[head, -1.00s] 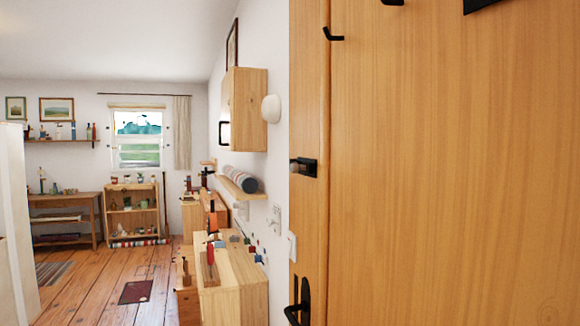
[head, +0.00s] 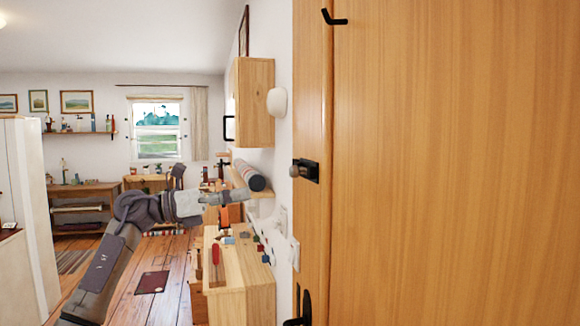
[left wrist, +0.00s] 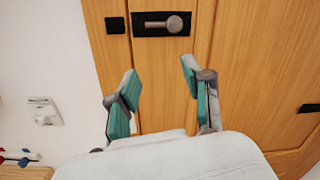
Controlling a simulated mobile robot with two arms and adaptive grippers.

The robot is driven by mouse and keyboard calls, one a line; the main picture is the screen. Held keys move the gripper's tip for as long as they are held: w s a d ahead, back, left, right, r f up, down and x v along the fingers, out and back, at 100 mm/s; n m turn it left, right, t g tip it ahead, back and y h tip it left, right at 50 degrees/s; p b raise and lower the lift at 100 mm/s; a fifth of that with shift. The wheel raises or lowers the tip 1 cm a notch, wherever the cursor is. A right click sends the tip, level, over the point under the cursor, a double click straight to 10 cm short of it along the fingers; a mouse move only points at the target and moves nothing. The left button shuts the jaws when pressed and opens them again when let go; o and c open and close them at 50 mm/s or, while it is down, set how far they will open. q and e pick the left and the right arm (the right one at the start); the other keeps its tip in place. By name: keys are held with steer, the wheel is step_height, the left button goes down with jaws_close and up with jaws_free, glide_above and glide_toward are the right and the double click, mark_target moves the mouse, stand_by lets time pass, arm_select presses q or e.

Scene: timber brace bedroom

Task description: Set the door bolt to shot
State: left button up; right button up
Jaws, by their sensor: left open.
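The door bolt (head: 308,170) is a black plate with a grey round knob, at the left edge of the wooden door (head: 450,170). In the left wrist view the bolt (left wrist: 151,24) lies level, its knob at the right end of a short grey bar. A separate small black keeper plate (left wrist: 115,26) sits to its left, and the bar does not span the gap between them. My left gripper (head: 238,197) is left of the bolt and apart from it. In the wrist view its fingers (left wrist: 158,74) are spread and empty, below the bolt. My right gripper is out of view.
A black door handle (head: 305,308) is low on the door and a hook (head: 334,18) is above the bolt. A wall cabinet (head: 253,100), a shelf with a rolled item (head: 249,176) and a wooden cabinet (head: 245,272) line the wall beside my left arm.

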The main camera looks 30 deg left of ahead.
mark_target(290, 171)
arm_select(q)
steer(key=s+r+m+y, duration=0.2)
steer(key=s+r+m, duration=0.1)
steer(key=s+r, duration=0.15)
steer(key=shift+g+h, duration=0.3)
steer(key=p+x, duration=0.2)
steer(key=x, duration=0.2)
steer(key=p+x, duration=0.1)
steer(key=x, duration=0.3)
steer(key=r+p+x, duration=0.1)
steer(key=p+x, duration=0.1)
steer(key=x, duration=0.3)
steer(key=shift+a+p, duration=0.15)
steer(key=shift+p, duration=0.15)
steer(key=shift+w+d+f, duration=0.1)
steer(key=shift+w+d, duration=0.15)
steer(key=shift+w, duration=0.05)
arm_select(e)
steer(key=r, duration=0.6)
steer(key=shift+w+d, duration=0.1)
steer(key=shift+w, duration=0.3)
arm_select(q)
jaws_close()
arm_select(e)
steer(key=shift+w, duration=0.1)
